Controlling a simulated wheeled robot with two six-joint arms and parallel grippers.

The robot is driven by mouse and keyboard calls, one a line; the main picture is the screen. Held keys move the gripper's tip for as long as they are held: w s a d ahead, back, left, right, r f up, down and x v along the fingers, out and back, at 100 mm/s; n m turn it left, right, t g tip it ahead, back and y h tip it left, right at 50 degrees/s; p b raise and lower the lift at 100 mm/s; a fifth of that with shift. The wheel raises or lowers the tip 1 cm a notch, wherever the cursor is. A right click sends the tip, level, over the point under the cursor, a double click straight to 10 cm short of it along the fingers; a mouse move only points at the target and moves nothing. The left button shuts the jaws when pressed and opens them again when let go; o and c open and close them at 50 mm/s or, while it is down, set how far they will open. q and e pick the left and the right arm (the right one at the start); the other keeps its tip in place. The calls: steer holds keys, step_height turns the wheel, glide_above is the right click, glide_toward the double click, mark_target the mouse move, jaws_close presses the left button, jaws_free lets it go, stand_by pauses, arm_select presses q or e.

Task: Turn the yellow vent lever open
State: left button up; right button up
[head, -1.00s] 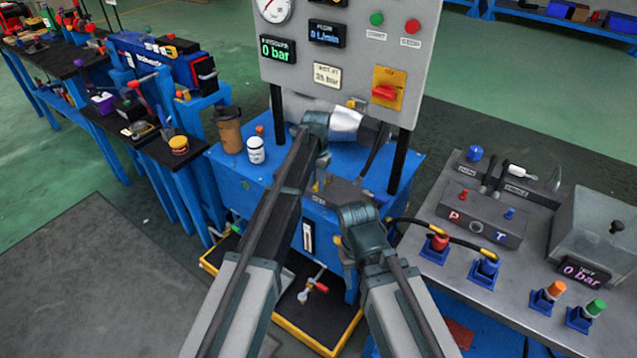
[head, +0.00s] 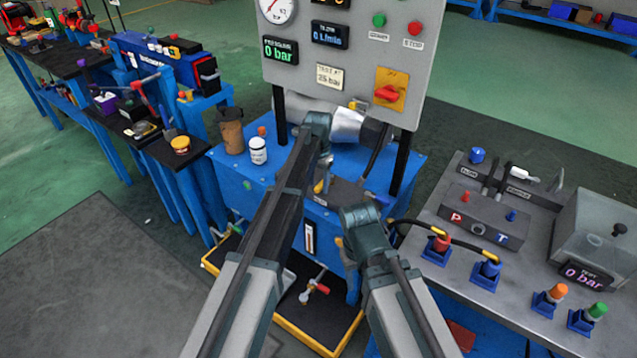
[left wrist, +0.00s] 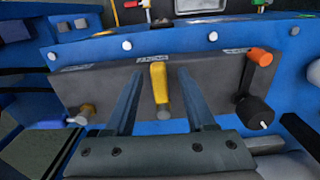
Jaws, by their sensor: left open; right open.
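The yellow vent lever (left wrist: 160,88) sits on a grey panel (left wrist: 100,80) in the left wrist view, below a small label. It stands roughly upright in that picture. My left gripper (left wrist: 157,82) is open, with one finger on each side of the lever and visible gaps between. In the head view a bit of yellow (head: 319,187) shows beside my left gripper (head: 324,178), mostly hidden by my arm. My right gripper (head: 347,250) is partly seen below its wrist, near the front of the blue stand, and holds nothing that I can see.
On the same panel are a black knob with an orange handle (left wrist: 260,57) at right and a brass fitting (left wrist: 85,113) at left. A brown cup (head: 231,136) and white bottle (head: 258,151) stand on the blue stand (head: 225,175). A side bench (head: 440,275) stands at right.

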mark_target(318, 186)
arm_select(q)
step_height(318, 186, up, 14)
steer(key=p, duration=1.3)
steer(key=shift+p, duration=0.35)
steer(key=shift+f, duration=0.15)
steer(key=s+n+y, duration=0.1)
steer(key=s+n, duration=0.1)
steer(key=s, duration=3.1)
steer(key=shift+d, duration=0.45)
